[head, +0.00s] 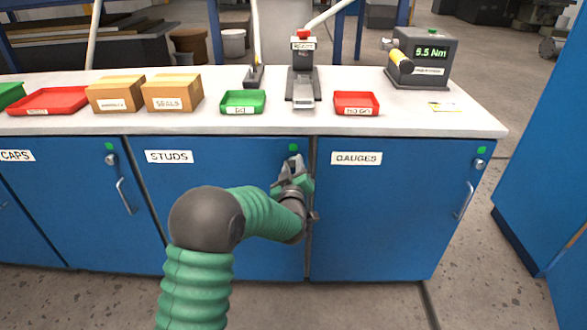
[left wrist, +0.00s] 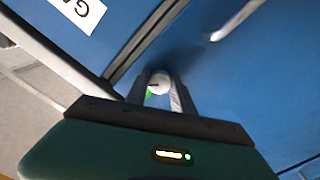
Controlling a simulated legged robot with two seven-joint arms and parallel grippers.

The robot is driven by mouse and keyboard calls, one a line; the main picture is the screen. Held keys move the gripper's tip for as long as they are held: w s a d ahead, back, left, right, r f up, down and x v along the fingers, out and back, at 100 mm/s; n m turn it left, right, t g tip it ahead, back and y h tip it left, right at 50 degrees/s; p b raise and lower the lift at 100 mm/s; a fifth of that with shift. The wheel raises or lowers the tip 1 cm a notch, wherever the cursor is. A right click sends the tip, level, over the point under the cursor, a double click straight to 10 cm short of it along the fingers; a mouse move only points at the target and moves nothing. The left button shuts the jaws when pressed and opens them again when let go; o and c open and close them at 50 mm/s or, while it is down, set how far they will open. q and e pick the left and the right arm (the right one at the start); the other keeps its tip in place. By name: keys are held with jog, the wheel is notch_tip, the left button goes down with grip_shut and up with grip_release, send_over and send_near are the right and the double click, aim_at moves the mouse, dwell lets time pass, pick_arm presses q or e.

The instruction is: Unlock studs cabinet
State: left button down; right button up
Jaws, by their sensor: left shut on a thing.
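The blue studs cabinet door (head: 150,195) is closed, with a white STUDS label (head: 169,156) at its upper left. My left gripper (head: 292,163) is at the door's upper right corner, just below a green marker (head: 293,147). In the left wrist view, the round pale lock (left wrist: 159,83) sits between the two fingers of my left gripper (left wrist: 160,77), which are shut on it. A bit of green shows beside the lock. In the head view the lock is hidden by the gripper. The studs door handle (left wrist: 235,20) shows in the left wrist view. My right gripper is out of view.
The gauges cabinet (head: 370,220) is to the right and the caps cabinet (head: 60,200) to the left, both closed. The worktop (head: 420,118) above holds boxes, trays, a press (head: 303,75) and a torque gauge (head: 424,60).

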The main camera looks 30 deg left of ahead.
pick_arm(q)
jog(key=n+b, duration=0.1)
jog(key=n, duration=0.1)
jog(key=n+b, duration=0.1)
jog(key=n, duration=0.1)
jog(key=shift+s+a+n, duration=0.1)
jog(key=shift+a+n, duration=0.1)
jog(key=shift+n, duration=0.1)
jog(key=n+b, duration=0.1)
jog(key=n, duration=0.3)
jog(key=shift+b, duration=0.4)
jog(key=shift+s+a+n, duration=0.1)
jog(key=shift+n, duration=0.3)
jog(key=c, duration=1.4)
grip_release()
jog(key=o, duration=0.3)
jog(key=shift+f, duration=0.1)
